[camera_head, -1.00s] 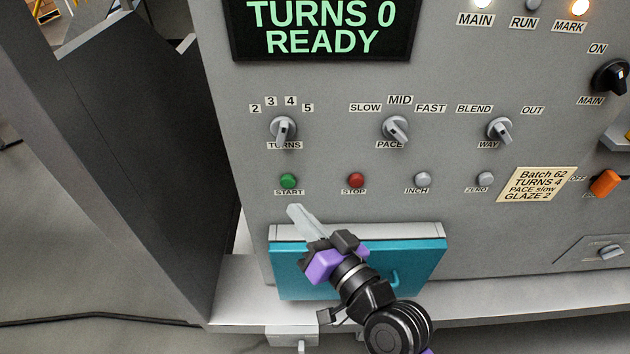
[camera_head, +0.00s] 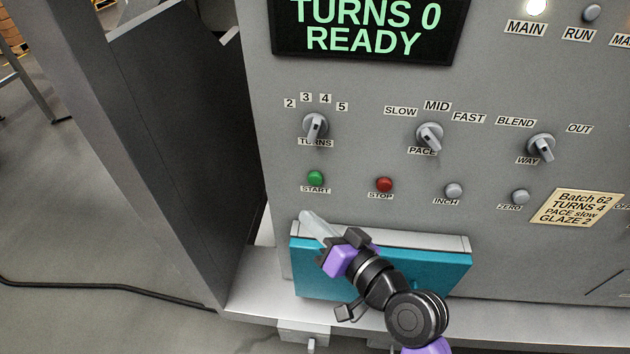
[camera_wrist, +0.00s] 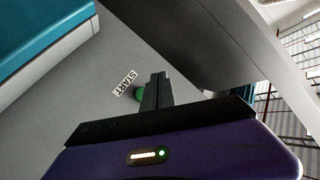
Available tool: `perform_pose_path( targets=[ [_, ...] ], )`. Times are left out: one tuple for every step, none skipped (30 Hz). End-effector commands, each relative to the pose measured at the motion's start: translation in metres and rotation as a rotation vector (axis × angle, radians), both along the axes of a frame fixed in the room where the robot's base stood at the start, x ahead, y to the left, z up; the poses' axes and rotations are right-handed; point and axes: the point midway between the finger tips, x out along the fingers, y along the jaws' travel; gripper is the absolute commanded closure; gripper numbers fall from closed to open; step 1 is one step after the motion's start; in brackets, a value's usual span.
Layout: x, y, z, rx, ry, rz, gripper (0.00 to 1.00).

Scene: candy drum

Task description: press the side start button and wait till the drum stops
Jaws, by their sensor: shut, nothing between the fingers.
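The green START button (camera_head: 316,178) is on the grey front panel (camera_head: 390,75), under the TURNS knob (camera_head: 315,125). My gripper (camera_head: 306,216) is shut and empty, a little below the button in the head view. In the wrist view the green button (camera_wrist: 140,94) shows beside my shut fingertips (camera_wrist: 158,76), partly hidden by them. I cannot tell whether they touch it. The display (camera_head: 370,28) reads TURNS 0 READY. The MAIN lamp (camera_head: 536,7) is lit and the RUN lamp (camera_head: 591,13) is dark. The drum cannot be made out.
The red STOP button (camera_head: 384,185), INCH button (camera_head: 453,190) and ZERO button (camera_head: 520,197) stand in the same row. A teal box (camera_head: 440,272) sits under the row, behind my arm. A note (camera_head: 577,208) reads Batch 62, TURNS 4, PACE slow, GLAZE 2. A dark side panel (camera_head: 190,110) stands at left.

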Motion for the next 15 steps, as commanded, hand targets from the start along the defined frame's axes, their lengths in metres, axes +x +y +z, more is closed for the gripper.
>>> perform_pose_path(
  targets=[
    [0.008,-0.001,0.000,0.000,-0.002,-0.001,1.00],
    [0.012,-0.001,0.000,0.000,-0.003,-0.001,1.00],
    [0.018,-0.001,-0.001,0.000,-0.001,0.000,1.00],
    [0.021,-0.001,-0.001,0.000,-0.002,-0.001,1.00],
    [0.026,-0.001,-0.001,0.000,-0.002,-0.001,1.00],
    [0.031,-0.002,-0.001,0.000,-0.001,-0.001,1.00],
    [0.035,-0.002,-0.001,0.000,-0.002,-0.001,1.00],
    [0.039,-0.002,0.000,0.000,-0.002,-0.001,1.00],
    [0.043,-0.002,-0.001,0.001,-0.001,-0.001,1.00],
    [0.046,-0.002,-0.002,0.001,-0.001,-0.001,1.00],
    [0.050,-0.002,-0.001,0.001,-0.002,-0.002,1.00],
    [0.053,-0.002,-0.002,0.001,-0.001,-0.001,1.00],
    [0.055,-0.002,-0.001,0.002,-0.001,-0.001,1.00],
    [0.058,-0.002,-0.001,0.001,-0.001,-0.001,1.00],
    [0.060,-0.003,-0.001,0.001,-0.001,-0.001,1.00]
  ],
)
